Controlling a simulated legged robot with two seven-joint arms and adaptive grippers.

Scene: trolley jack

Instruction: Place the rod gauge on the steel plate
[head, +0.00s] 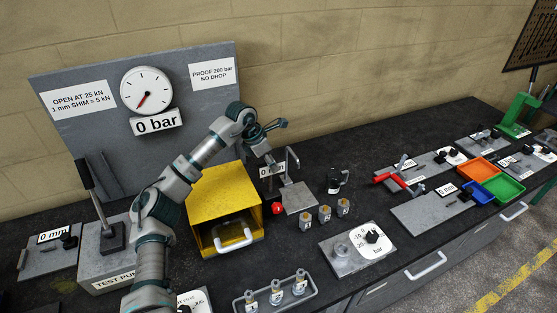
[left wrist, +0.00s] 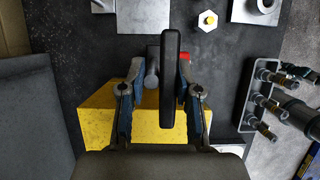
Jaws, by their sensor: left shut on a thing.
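The gauge is clear of the bench. A small grey steel plate (head: 298,198) lies flat right of the yellow box, below and apart from the gripper. Other grey plates lie farther right, and I cannot tell for certain which one the task names.
The yellow box (head: 225,208) stands below my left arm; it also shows in the left wrist view (left wrist: 95,120). A red ball (head: 278,208), small numbered blocks (head: 325,213) and a rack of cylinders (head: 276,292) stand nearby. The gauge panel (head: 150,110) is behind.

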